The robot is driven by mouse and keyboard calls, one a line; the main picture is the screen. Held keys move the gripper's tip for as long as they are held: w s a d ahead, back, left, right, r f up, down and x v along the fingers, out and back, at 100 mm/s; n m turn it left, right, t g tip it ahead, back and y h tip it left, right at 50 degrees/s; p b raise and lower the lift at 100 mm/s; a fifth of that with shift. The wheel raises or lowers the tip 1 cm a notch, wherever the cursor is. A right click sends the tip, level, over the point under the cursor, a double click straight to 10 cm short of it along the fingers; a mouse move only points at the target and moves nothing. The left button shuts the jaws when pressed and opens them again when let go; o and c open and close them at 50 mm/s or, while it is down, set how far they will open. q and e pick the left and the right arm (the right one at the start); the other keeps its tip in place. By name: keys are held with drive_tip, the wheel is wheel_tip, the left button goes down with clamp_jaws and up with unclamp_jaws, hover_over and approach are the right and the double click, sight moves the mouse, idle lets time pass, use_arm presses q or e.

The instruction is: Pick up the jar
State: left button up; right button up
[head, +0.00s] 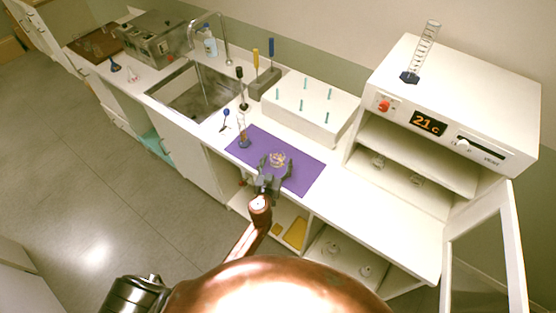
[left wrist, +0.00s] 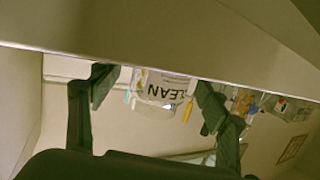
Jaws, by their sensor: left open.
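A small clear jar (head: 277,158) is at the purple mat (head: 302,179) on the white counter. In the left wrist view the jar (left wrist: 160,88) is glassy, with a label whose letters read "LEAN", and appears between the two fingers. My left gripper (head: 274,168) comes over the counter's front edge and is open, with a finger on each side of the jar. In the left wrist view, room shows between the left finger and the jar; I cannot tell whether the right finger touches it. My right gripper is not in view.
A white rack with teal pegs (head: 312,92) is behind the mat. A white oven (head: 455,100) stands right, its door open. A sink (head: 196,96) is left. The mat's right part is clear.

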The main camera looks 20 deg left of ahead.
use_arm(q)
drive_tip(key=shift+c, duration=0.7)
drive_tip(key=c, duration=1.1)
drive_tip(key=shift+c, duration=0.3)
drive_tip(key=shift+r, duration=0.15)
